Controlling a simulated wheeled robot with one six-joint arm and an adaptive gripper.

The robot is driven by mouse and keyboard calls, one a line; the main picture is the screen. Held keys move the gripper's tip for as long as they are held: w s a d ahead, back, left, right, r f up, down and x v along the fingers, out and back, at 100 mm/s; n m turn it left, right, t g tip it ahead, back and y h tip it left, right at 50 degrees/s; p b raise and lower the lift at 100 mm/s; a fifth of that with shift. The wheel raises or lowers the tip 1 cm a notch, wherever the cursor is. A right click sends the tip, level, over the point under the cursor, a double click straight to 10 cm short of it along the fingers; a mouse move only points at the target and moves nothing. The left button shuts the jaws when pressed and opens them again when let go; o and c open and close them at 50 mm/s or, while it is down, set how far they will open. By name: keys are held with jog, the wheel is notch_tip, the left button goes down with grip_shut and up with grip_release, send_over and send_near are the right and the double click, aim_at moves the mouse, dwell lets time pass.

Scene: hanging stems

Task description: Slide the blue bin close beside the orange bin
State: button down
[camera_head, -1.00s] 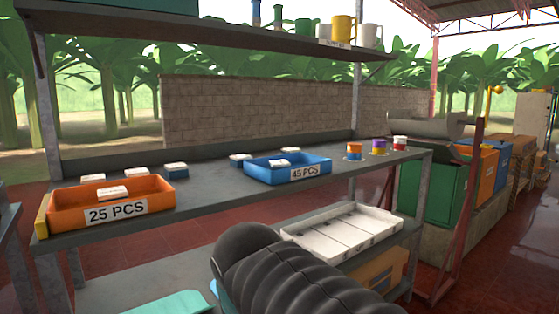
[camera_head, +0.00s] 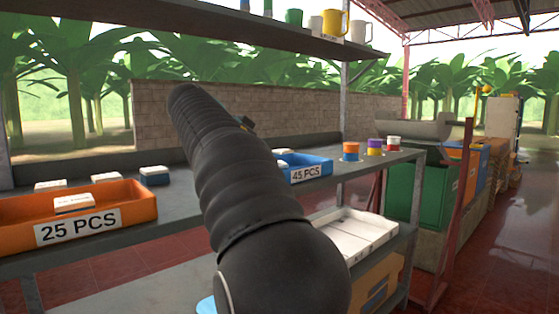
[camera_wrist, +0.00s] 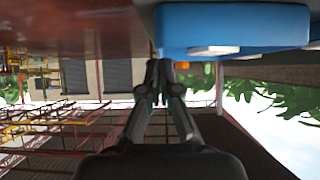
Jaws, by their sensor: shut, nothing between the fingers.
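The blue bin (camera_head: 312,172), labelled 45 PCS, stands on the grey table; my arm hides its left part in the head view. The orange bin (camera_head: 138,208), labelled 25 PCS, is at the left, cut by the picture edge, with a white-topped block inside. A wide gap of table lies between the bins. In the wrist view, which looks upside down, my gripper (camera_wrist: 160,78) is shut and empty. The blue bin (camera_wrist: 235,38) shows there just above and right of the fingertips; I cannot tell whether they touch it. My arm hides the gripper in the head view.
Small white-topped blocks (camera_head: 155,175) stand behind the orange bin. Several coloured cups (camera_head: 375,147) stand right of the blue bin. An upper shelf (camera_head: 200,37) with mugs hangs above. A white tray (camera_head: 355,235) sits on the lower shelf.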

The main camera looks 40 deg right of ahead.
jog(key=d, duration=0.7)
jog(key=w+d+p, duration=0.1)
jog(key=d, duration=0.3)
jog(key=shift+d+f, duration=0.25)
jog(key=shift+f, duration=0.05)
jog(key=shift+a+f+b, duration=0.1)
jog(key=shift+f+b, duration=0.25)
jog(key=shift+f, duration=0.25)
